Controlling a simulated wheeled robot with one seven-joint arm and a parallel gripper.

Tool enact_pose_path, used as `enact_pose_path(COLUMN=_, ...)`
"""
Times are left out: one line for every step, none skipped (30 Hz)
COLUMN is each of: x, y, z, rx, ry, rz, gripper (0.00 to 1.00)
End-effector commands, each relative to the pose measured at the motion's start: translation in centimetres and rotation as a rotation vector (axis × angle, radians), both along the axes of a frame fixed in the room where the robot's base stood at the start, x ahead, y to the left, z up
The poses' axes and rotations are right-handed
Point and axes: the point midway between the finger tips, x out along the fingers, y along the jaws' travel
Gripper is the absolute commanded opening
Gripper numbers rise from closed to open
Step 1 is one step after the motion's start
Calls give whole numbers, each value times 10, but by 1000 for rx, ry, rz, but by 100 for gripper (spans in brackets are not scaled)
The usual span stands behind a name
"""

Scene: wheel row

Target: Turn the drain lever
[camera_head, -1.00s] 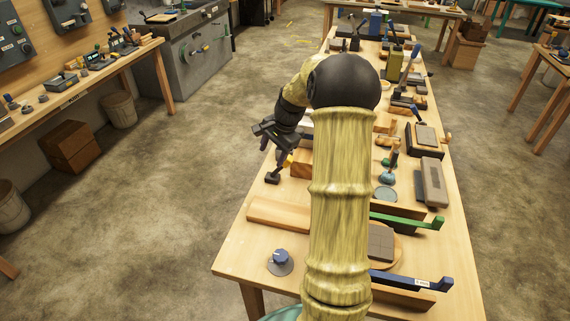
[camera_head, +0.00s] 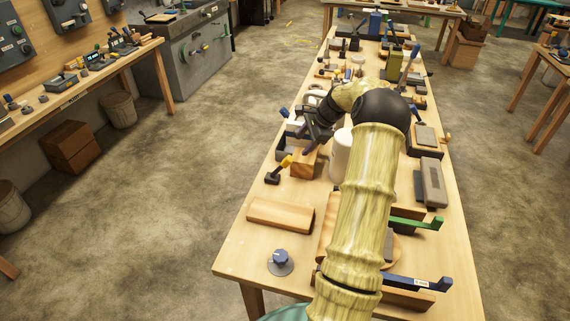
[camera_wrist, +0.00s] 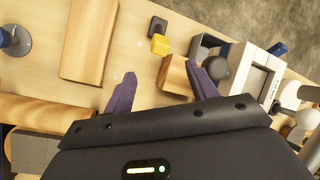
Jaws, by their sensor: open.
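No lever carries a label that I can read, so I cannot tell which is the drain lever. A small lever with a yellow grip (camera_head: 286,162) on a black base stands near the bench's left edge; its yellow end also shows in the wrist view (camera_wrist: 159,45). A blue lever with a white label (camera_head: 420,283) and a green lever (camera_head: 418,223) lie at the front right. My gripper (camera_head: 300,146) is over the left side of the bench, just beyond the yellow-gripped lever. In the wrist view my gripper's purple fingers (camera_wrist: 160,84) are wide apart, with nothing held between them.
A wooden block (camera_head: 303,168) is close under my gripper. A labelled pale box (camera_wrist: 262,78) stands to its right in the wrist view. A white cylinder (camera_head: 341,155) stands beside my arm. A wooden bar (camera_head: 280,215) and blue knob (camera_head: 281,259) are nearer the front.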

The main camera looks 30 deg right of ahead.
Motion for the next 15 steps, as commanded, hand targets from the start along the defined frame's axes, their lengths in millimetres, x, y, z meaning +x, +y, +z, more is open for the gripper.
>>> enact_pose_path(x=3, y=4, z=-7, rx=2, ry=2, rz=3, gripper=57)
enact_pose_path(x=5, y=5, z=-12, rx=3, ry=2, rz=3, gripper=57)
enact_pose_path(x=9, y=7, z=-18, rx=2, ry=2, rz=3, gripper=57)
enact_pose_path(x=11, y=8, z=-22, rx=2, ry=2, rz=3, gripper=57)
enact_pose_path(x=13, y=9, z=-27, rx=3, ry=2, rz=2, gripper=57)
enact_pose_path(x=15, y=11, z=-33, rx=2, ry=1, rz=2, gripper=57)
enact_pose_path(x=18, y=12, z=-38, rx=2, ry=1, rz=2, gripper=57)
enact_pose_path(x=20, y=14, z=-43, rx=2, ry=2, rz=3, gripper=57)
enact_pose_path(x=23, y=15, z=-48, rx=0, ry=1, rz=3, gripper=57)
enact_pose_path(x=25, y=17, z=-53, rx=2, ry=2, rz=3, gripper=57)
enact_pose_path(x=27, y=19, z=-58, rx=2, ry=2, rz=3, gripper=57)
enact_pose_path(x=30, y=20, z=-64, rx=2, ry=1, rz=1, gripper=57)
enact_pose_path(x=32, y=22, z=-69, rx=2, ry=1, rz=1, gripper=57)
enact_pose_path(x=34, y=23, z=-73, rx=2, ry=2, rz=2, gripper=57)
enact_pose_path(x=37, y=25, z=-80, rx=2, ry=2, rz=3, gripper=57)
